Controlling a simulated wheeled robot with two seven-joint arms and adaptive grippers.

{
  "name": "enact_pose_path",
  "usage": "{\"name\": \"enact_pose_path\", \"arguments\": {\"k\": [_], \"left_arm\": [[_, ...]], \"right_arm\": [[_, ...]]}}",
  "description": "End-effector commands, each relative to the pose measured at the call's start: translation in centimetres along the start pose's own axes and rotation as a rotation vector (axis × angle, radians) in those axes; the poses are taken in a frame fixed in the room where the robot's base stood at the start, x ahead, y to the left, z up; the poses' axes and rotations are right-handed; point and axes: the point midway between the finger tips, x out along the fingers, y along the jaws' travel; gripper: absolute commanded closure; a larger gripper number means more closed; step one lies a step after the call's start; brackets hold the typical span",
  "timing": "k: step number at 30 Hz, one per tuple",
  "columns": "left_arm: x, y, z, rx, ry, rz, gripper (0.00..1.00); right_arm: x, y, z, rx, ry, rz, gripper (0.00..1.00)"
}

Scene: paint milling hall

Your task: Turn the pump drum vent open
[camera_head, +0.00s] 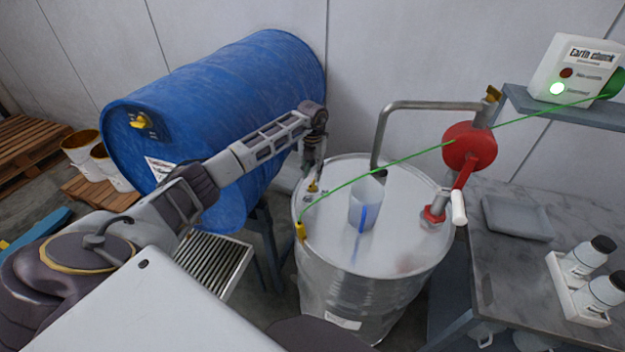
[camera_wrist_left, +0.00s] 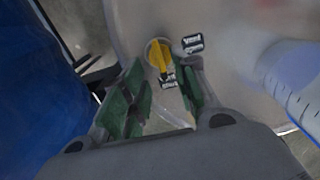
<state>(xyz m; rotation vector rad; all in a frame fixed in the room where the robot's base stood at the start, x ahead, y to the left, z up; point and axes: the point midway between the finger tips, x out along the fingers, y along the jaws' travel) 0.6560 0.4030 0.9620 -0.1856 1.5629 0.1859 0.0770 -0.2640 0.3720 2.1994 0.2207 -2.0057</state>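The pump drum (camera_head: 405,250) is a pale metal drum with a red hand pump (camera_head: 468,148) on its lid. Its vent is a yellow handle (camera_wrist_left: 158,55) on a round base, seen in the left wrist view, and a small yellow spot (camera_head: 312,187) in the head view. The handle's lower end points towards the lower of two small black-and-white labels; the other label (camera_wrist_left: 193,44) lies to its right. My left gripper (camera_wrist_left: 162,98) is open over the lid, its green-padded fingertips just short of the handle, apart from it. My right gripper is out of view.
A clear measuring beaker (camera_head: 364,205) stands on the lid beside the vent. A green cable runs from a yellow clamp (camera_head: 300,231) on the drum rim to the earth check box (camera_head: 575,68). A blue drum (camera_head: 225,100) lies left, close to my left arm.

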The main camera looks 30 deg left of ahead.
Motion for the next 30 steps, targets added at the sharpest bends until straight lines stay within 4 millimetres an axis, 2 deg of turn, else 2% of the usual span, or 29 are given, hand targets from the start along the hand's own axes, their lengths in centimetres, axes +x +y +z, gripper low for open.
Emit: {"name": "enact_pose_path", "arguments": {"k": [6,12,23,24,30], "left_arm": [[2.7,0.0,0.0,0.0,0.002,-0.001,0.71],[4.1,0.0,0.0,0.0,0.0,-0.001,0.71],[4.5,0.0,0.0,0.001,0.0,0.0,0.71],[4.5,0.0,0.0,0.001,0.0,0.0,0.72],[4.5,0.0,0.0,0.001,0.0,0.0,0.98]], "right_arm": [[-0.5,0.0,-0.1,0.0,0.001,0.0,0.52],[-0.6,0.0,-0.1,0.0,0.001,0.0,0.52],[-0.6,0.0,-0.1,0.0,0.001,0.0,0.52],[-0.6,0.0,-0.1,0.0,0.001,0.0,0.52],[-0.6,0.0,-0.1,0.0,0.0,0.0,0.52]]}}
